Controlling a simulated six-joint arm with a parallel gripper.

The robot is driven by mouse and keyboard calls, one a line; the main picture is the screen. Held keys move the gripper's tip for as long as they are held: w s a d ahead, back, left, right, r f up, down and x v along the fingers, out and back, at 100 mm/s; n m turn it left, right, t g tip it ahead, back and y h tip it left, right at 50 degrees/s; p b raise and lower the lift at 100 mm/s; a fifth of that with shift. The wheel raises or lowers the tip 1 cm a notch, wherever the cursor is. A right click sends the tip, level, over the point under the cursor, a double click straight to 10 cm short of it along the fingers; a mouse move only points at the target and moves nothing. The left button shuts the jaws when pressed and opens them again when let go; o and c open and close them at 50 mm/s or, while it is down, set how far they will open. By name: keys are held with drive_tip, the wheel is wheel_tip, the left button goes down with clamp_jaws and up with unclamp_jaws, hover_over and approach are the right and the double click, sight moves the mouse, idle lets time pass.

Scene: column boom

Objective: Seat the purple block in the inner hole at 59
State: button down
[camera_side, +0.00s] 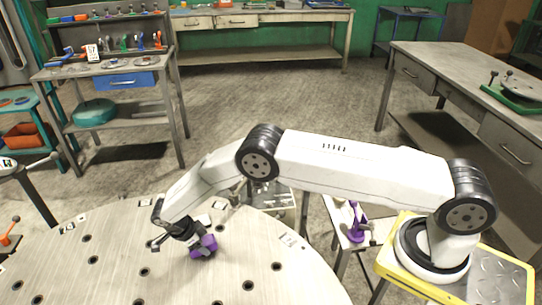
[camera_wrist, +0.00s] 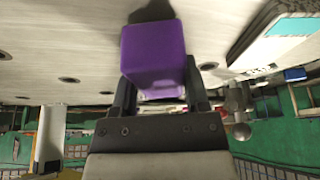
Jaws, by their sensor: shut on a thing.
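My gripper (camera_side: 194,238) is shut on the purple block (camera_side: 205,247), low over the round pale table (camera_side: 110,250) with dark holes. In the wrist view the purple block (camera_wrist: 153,52) sits between the two dark fingers of my gripper (camera_wrist: 160,92). A dark patch shows on the table just beyond the block; I cannot tell whether it is a hole or a shadow. Several holes lie around the block, such as one hole (camera_side: 143,271) to its left and another (camera_side: 248,285) to its lower right. The label 59 is not readable in either view.
A small stand (camera_side: 343,222) with a purple clamp-like object (camera_side: 356,222) is right of the table. An orange-handled tool (camera_side: 10,238) stands at the table's left edge. The table's front middle is clear.

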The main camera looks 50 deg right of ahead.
drive_tip(key=shift+f, duration=0.5)
drive_tip(key=shift+c, duration=1.8)
unclamp_jaws()
drive_tip(key=shift+r, duration=0.15)
drive_tip(key=shift+r, duration=3.55)
drive_tip(key=o, duration=0.4)
drive_tip(key=shift+c, duration=0.2)
